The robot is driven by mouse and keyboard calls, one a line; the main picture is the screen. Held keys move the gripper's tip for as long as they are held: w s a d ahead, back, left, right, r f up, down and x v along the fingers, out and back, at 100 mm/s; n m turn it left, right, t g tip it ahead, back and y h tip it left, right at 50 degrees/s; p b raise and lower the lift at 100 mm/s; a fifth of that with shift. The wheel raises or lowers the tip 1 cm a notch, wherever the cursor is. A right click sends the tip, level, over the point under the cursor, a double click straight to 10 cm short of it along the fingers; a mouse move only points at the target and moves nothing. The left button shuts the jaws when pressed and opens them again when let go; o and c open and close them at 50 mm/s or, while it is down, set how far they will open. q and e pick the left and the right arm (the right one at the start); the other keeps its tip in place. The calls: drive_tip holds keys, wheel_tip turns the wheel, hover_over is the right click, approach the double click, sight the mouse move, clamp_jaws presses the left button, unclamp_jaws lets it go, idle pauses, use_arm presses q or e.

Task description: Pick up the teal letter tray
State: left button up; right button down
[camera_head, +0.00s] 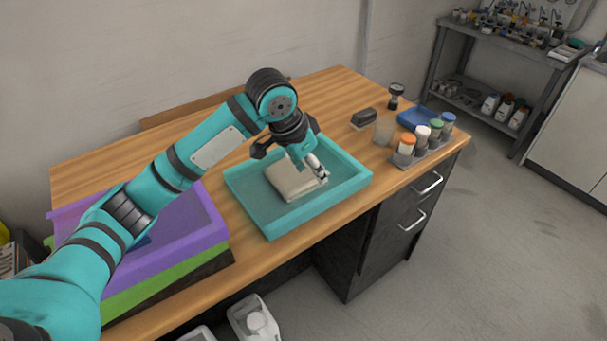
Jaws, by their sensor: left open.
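The teal letter tray (275,225) sits on the wooden desk, right of the middle, with a beige folded item (290,183) lying in it. My left arm reaches in from the left, and its gripper (297,166) is over the tray, above the beige item. The gripper is open. One finger hangs near the item's right end, and I cannot tell whether it touches it. Part of the tray's back wall is hidden by the arm. My right gripper is not in view.
A purple tray (200,215) on a green tray (150,283) stands left on the desk (340,90). A rack of coloured-cap bottles (405,160), a clear cup (384,131), a blue tray (412,116) and a dark block (364,118) stand to the right. A wall runs behind.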

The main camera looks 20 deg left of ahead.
use_arm(q)
approach(327, 196)
drive_tip(key=x, duration=0.3)
drive_tip(key=p+x, duration=0.1)
drive_tip(key=x, duration=0.1)
drive_tip(key=shift+s+d+f, duration=0.15)
drive_tip(key=shift+s+d, duration=0.1)
drive_tip(key=x, duration=0.3)
drive_tip(key=p+x, duration=0.1)
drive_tip(key=x, duration=0.1)
drive_tip(key=shift+w+a, duration=0.2)
drive_tip(key=shift+w, duration=0.15)
drive_tip(key=shift+c, duration=1)
clamp_jaws()
